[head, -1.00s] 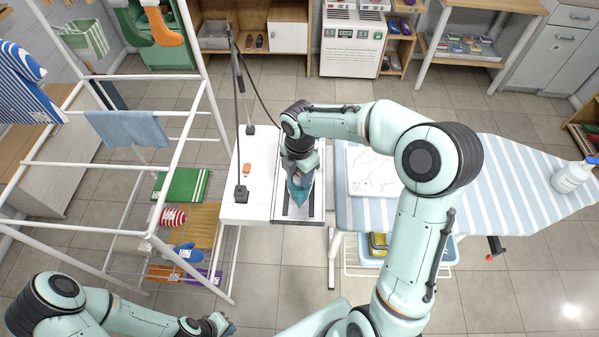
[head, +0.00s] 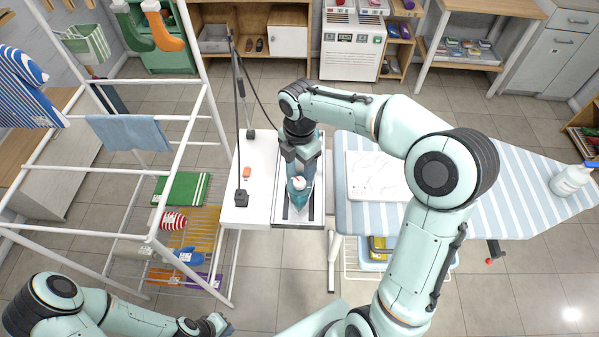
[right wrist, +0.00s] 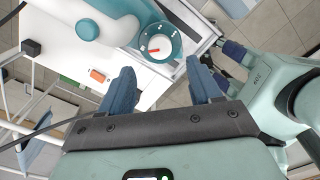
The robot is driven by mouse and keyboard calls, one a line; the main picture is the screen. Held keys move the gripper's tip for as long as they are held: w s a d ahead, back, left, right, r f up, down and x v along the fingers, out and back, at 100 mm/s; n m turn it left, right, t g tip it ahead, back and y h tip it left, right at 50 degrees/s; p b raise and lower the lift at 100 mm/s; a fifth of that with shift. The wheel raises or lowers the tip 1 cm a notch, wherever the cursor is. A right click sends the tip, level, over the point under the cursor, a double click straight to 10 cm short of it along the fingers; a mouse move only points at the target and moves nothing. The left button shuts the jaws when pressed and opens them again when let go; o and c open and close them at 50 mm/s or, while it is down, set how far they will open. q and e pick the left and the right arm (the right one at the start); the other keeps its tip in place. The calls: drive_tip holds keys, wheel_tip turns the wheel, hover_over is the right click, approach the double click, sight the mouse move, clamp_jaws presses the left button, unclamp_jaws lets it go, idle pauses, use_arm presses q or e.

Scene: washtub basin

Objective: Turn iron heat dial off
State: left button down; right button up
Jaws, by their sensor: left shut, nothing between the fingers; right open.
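The teal and white iron (head: 302,208) rests on its stand (head: 318,211), at the end of the ironing board. Its round heat dial (right wrist: 155,46) shows in the right wrist view, with a white face and a red mark. My right gripper (head: 300,158) is above the iron in the head view. In the right wrist view, its blue fingers (right wrist: 157,78) are open and empty, with the dial beyond the gap between them. My left gripper (head: 221,325) is shut and empty at the bottom of the head view, away from the iron.
The striped ironing board (head: 520,195) extends right, with a white bottle (head: 572,180) at its far end. An orange switch (head: 247,173) and black cord fittings are left of the iron. The white drying rack (head: 150,237) stands at left. Floor is clear in front.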

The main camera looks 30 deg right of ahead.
wheel_tip(320, 180, up, 6)
drive_tip(key=shift+r, duration=0.25)
idle(0.5)
